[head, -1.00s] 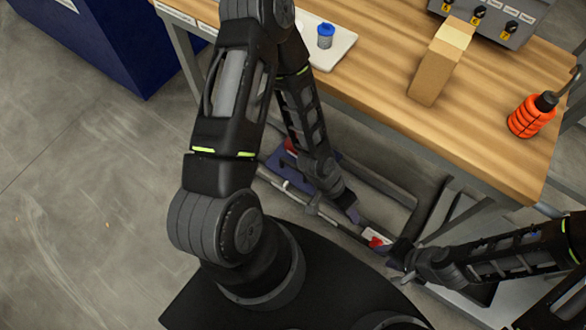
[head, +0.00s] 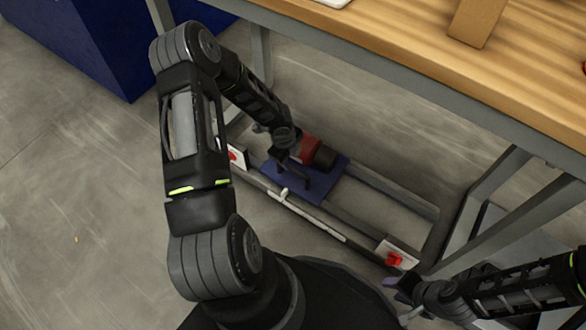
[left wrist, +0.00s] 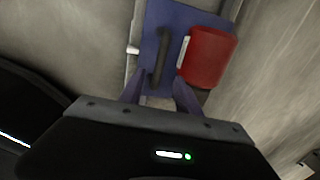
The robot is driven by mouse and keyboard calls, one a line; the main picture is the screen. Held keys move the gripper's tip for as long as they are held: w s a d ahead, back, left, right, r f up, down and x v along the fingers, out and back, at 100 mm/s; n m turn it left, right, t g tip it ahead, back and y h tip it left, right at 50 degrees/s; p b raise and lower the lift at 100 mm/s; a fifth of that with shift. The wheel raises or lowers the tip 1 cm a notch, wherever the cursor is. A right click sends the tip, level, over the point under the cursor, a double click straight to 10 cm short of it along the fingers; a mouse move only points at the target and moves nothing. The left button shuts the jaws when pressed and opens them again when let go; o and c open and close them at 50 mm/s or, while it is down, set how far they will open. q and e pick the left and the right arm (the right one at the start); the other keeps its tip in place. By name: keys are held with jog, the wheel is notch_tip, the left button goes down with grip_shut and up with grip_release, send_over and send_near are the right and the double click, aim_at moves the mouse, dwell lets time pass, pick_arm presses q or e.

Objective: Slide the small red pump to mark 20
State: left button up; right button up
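The small red pump (head: 307,149) sits on a blue plate (head: 338,178) on a low rail frame under the table. It shows as a red cylinder (left wrist: 208,56) on the blue plate in the left wrist view, beside a dark upright handle (left wrist: 160,60). My left gripper (head: 290,165) is at the plate, its fingers (left wrist: 160,92) apart on either side of the near end of the handle. I cannot tell whether they touch it. A scale strip (head: 305,215) runs along the front rail, too small to read. My right gripper (head: 392,287) is near the rail's right end; its fingers are unclear.
A white plate with a red part stands at each end of the rail, left (head: 236,157) and right (head: 396,255). The wooden table (head: 400,45) overhangs the frame, with a cardboard box (head: 476,20) on top. A blue cabinet (head: 95,40) stands at the back left.

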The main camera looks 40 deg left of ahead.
aim_at(294, 169)
pick_arm(q)
jog(key=shift+f, duration=0.1)
jog(key=f+b, duration=0.1)
jog(key=f, duration=0.2)
jog(key=w+f+b, duration=0.1)
jog(key=f, duration=0.2)
jog(key=shift+w+f+b, duration=0.1)
jog(key=shift+f+b, duration=0.05)
jog(key=shift+b, duration=0.25)
jog(key=shift+w+f, duration=0.2)
jog(key=shift+f, duration=0.4)
jog(key=shift+c, duration=0.4)
grip_shut()
